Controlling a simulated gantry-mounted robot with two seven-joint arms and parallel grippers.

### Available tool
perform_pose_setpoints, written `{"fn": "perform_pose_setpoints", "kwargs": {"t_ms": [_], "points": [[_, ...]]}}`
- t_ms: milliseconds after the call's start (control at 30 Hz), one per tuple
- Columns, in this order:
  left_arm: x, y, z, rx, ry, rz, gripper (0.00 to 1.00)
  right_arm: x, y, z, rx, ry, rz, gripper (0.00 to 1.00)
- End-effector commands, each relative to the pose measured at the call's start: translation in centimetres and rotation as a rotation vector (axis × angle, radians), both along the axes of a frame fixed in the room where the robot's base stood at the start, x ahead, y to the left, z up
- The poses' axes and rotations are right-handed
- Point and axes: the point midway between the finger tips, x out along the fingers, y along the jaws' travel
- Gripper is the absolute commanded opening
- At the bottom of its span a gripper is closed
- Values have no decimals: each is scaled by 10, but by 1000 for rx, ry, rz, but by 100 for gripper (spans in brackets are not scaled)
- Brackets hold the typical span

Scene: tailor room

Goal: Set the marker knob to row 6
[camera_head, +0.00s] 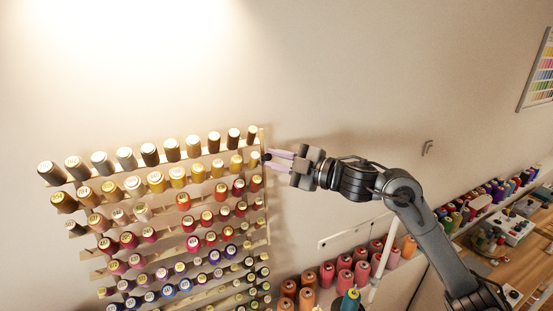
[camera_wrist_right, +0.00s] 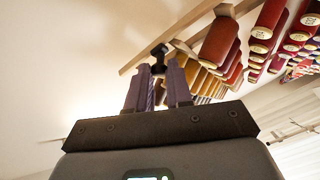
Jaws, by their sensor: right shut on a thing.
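The marker knob (camera_head: 266,157) is small and black. It sits at the right edge of the thread rack (camera_head: 262,140), about level with the right end of the second spool row from the top. My right gripper (camera_head: 271,160) comes from the right, and its pale purple fingers are shut on the knob. In the right wrist view, the knob (camera_wrist_right: 159,50) shows at the tips of the two fingers (camera_wrist_right: 161,72), beside the rack's wooden edge strip. No row numbers are readable. My left gripper is not in view.
Rows of spools (camera_head: 156,181) fill the rack to the left of the gripper. Below my right arm are large red cones (camera_head: 344,278) and orange cones. A wooden workbench (camera_head: 530,245) stands at the far right.

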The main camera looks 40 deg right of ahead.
Motion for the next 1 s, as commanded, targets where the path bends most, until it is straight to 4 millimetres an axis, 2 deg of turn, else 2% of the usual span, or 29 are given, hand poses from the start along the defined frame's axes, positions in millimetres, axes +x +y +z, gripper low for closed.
{"fn": "perform_pose_setpoints", "kwargs": {"t_ms": [33,67,200,233,533,667,1000], "points": [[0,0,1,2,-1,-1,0,0,0,1,-1,-1,-1,0],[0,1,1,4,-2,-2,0,0,0,1,-1,-1,-1,22],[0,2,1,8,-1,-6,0,0,0,1,-1,-1,-1,43],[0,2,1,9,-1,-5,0,0,0,1,-1,-1,-1,46],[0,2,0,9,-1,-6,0,-1,-1,1,0,-2,-1,46],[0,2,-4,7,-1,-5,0,-7,-4,-1,-2,-2,-2,46],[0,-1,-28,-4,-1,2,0,-55,-20,-4,-4,0,-2,46]]}}
